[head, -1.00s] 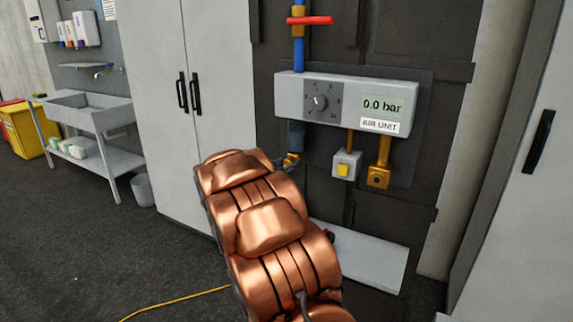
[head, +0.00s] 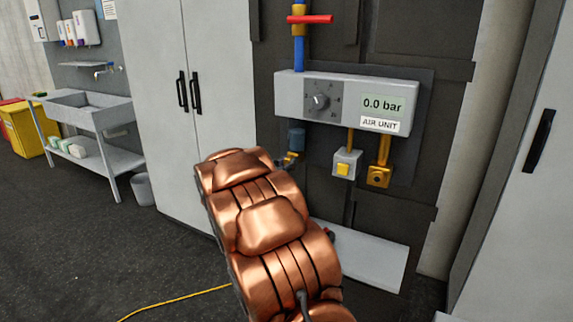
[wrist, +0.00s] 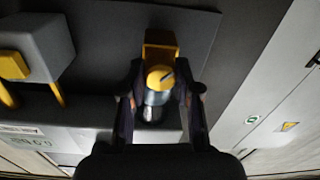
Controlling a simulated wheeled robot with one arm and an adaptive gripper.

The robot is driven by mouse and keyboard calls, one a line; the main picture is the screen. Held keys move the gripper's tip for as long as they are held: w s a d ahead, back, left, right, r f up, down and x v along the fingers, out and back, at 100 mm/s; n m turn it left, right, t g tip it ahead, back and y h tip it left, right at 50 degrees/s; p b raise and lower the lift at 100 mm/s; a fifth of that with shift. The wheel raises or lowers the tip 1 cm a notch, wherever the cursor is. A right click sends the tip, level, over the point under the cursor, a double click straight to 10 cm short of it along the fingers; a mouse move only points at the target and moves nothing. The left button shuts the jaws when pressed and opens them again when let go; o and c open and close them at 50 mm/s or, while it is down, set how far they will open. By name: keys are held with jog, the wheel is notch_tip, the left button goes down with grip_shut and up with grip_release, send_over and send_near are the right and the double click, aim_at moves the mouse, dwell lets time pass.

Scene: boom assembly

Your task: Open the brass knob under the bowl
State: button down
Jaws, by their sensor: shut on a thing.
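The bowl (head: 296,138) is a small blue-grey cylinder under the left end of the air unit (head: 340,98). The brass knob (head: 292,157) sits just below it, partly hidden by my copper arm. In the wrist view, the yellow brass knob (wrist: 160,77) shows between the two dark fingers of my gripper (wrist: 160,92), one on each side. My gripper is shut on the knob. The exact finger contact is dark and hard to see. The unit's display reads 0.0 bar.
A grey box with a yellow button (head: 343,168) and a brass fitting (head: 379,176) hang to the right of the knob. A red-handled valve (head: 310,19) is above the unit. A grey cabinet (head: 160,110) stands at left.

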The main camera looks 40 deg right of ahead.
jog(key=shift+f+m+b, duration=0.15)
jog(key=shift+m+b, duration=0.15)
jog(key=shift+f+m+g+b, duration=0.1)
jog(key=shift+m+g+b, duration=0.15)
jog(key=shift+m+b, duration=7.9)
jog(key=shift+f+m+g+b, duration=0.1)
jog(key=shift+m+g+b, duration=0.15)
jog(key=shift+m+b, duration=7.9)
jog(key=shift+r+m+p, duration=0.1)
jog(key=shift+m+p, duration=0.95)
jog(key=shift+m, duration=0.15)
